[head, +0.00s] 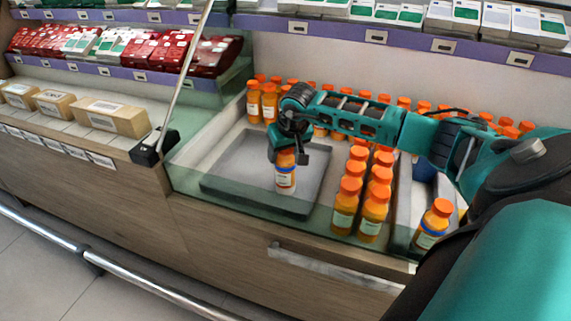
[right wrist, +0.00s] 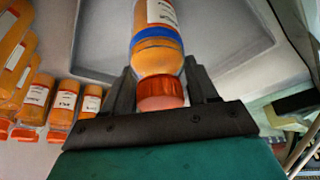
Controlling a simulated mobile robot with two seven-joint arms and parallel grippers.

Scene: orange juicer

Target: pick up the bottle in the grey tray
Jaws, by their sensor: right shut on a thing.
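The bottle (head: 285,181) stands upright in the grey tray (head: 237,170) in the head view, with a label and a blue band on its body. My right gripper (head: 287,157) reaches down over it from above. In the right wrist view, my right gripper (right wrist: 163,88) has its two dark fingers on either side of the orange cap of the bottle (right wrist: 158,48) and is shut on it. The grey tray also shows behind it in the right wrist view (right wrist: 105,45). I cannot tell whether the bottle is touching the tray. My left gripper is not in view.
Several orange-capped bottles (head: 374,206) stand in rows to the right of the tray, and more line the back. A single bottle (head: 432,226) stands further right. A glass panel (head: 180,150) edges the case on the left. The rest of the tray is clear.

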